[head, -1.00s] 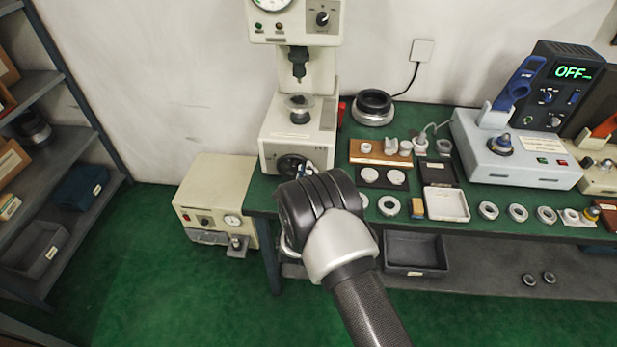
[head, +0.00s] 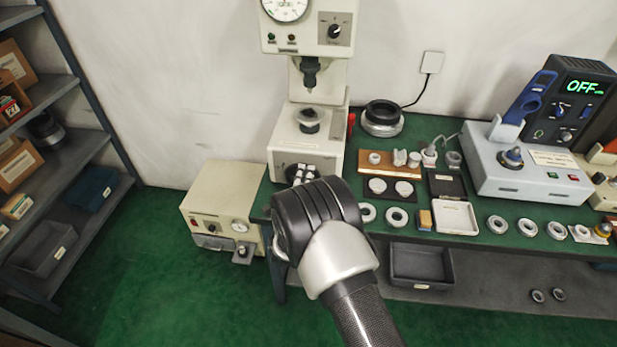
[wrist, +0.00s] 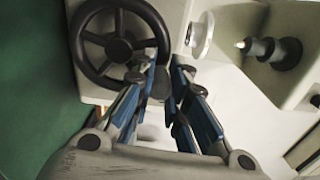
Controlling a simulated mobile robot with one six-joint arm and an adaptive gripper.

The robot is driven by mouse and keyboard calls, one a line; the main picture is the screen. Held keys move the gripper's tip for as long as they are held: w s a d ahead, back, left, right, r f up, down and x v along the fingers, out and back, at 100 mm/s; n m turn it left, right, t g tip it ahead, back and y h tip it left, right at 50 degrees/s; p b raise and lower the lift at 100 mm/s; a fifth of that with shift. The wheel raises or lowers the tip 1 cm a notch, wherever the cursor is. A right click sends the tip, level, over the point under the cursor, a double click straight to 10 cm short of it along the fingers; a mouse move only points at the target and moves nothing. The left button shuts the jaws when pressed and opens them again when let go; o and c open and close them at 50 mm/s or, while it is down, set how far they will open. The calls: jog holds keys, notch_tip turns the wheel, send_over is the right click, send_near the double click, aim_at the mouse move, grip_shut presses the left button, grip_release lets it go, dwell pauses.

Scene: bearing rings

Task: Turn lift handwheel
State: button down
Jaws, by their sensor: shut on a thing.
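The black handwheel (wrist: 118,48) with spokes is on the front of a cream press (head: 317,157). In the wrist view it fills the upper left, and its rim looks whole. My gripper (wrist: 163,80) is at the wheel's right side, its blue-padded fingers close on either side of a dark part there. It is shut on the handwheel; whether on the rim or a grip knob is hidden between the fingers. In the head view my dark wrist hides the lower part of the wheel and most of the gripper.
A cream box (head: 222,212) with a gauge stands left of the bench. Right of the press, the green bench (head: 470,236) holds several rings, a white tray (head: 455,217) and a heater unit (head: 525,165). Shelves (head: 72,160) stand at the far left; green floor lies between.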

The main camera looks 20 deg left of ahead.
jog(key=shift+s+a+r+n, duration=0.1)
jog(key=shift+a+r+n, duration=0.15)
jog(key=shift+a+n, duration=0.45)
jog(key=shift+d+n, duration=0.15)
jog(key=shift+n, duration=0.15)
jog(key=c, duration=1.5)
grip_release()
jog(key=shift+f, duration=0.1)
jog(key=shift+d, duration=0.1)
jog(key=shift+s, duration=0.1)
jog(key=v, duration=1.1)
jog(key=shift+s+d, duration=0.2)
jog(key=shift+s, duration=0.2)
